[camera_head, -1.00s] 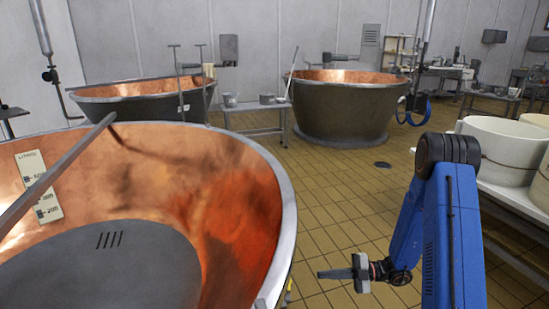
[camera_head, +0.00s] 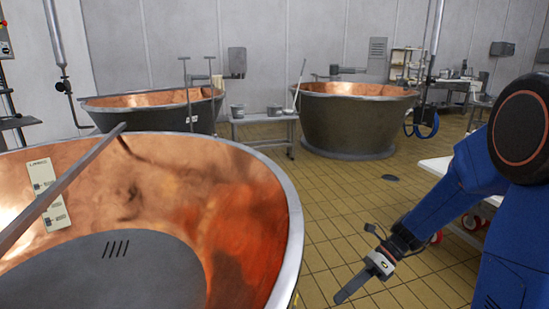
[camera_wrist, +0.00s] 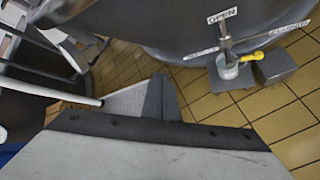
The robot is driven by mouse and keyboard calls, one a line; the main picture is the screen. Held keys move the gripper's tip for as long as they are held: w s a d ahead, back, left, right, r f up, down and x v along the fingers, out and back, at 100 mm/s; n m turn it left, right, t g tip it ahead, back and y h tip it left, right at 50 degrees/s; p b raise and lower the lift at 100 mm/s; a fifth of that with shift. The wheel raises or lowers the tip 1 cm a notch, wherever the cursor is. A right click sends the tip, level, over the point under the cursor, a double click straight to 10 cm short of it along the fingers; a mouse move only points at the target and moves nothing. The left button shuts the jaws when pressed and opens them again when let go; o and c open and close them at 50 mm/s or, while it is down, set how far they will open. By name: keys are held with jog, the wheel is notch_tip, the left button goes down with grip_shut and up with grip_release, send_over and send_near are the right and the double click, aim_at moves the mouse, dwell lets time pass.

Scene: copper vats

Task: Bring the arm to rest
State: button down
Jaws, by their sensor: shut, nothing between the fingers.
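My blue arm stands at the right of the head view, bent, with its forearm reaching down and to the left. My gripper (camera_head: 341,297) hangs over the tiled floor, right of the near copper vat (camera_head: 292,225), and is apart from it. Its fingers are closed together with nothing between them. In the wrist view the closed fingers (camera_wrist: 161,98) point toward the floor and the dark outer wall of a vat (camera_wrist: 180,25). A valve with a yellow handle (camera_wrist: 232,58) and an "OPEN" label shows below that wall.
Two more copper vats, one at the back left (camera_head: 150,115) and one at the back centre (camera_head: 352,125), stand by a low metal table (camera_head: 262,117). A white table (camera_head: 445,170) is partly hidden behind my arm. Tiled floor (camera_head: 345,195) is clear in the middle.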

jog(key=s+d+r+n+t+h, duration=0.4)
jog(key=s+d+r+n+h, duration=0.1)
jog(key=n, duration=0.7)
jog(key=s+d+r+n+t+h, duration=0.4)
jog(key=s+r+n, duration=0.4)
jog(key=s+n, duration=0.2)
jog(key=shift+s+d+n+h, duration=0.35)
jog(key=shift+d+n, duration=0.2)
jog(key=shift+n, duration=0.35)
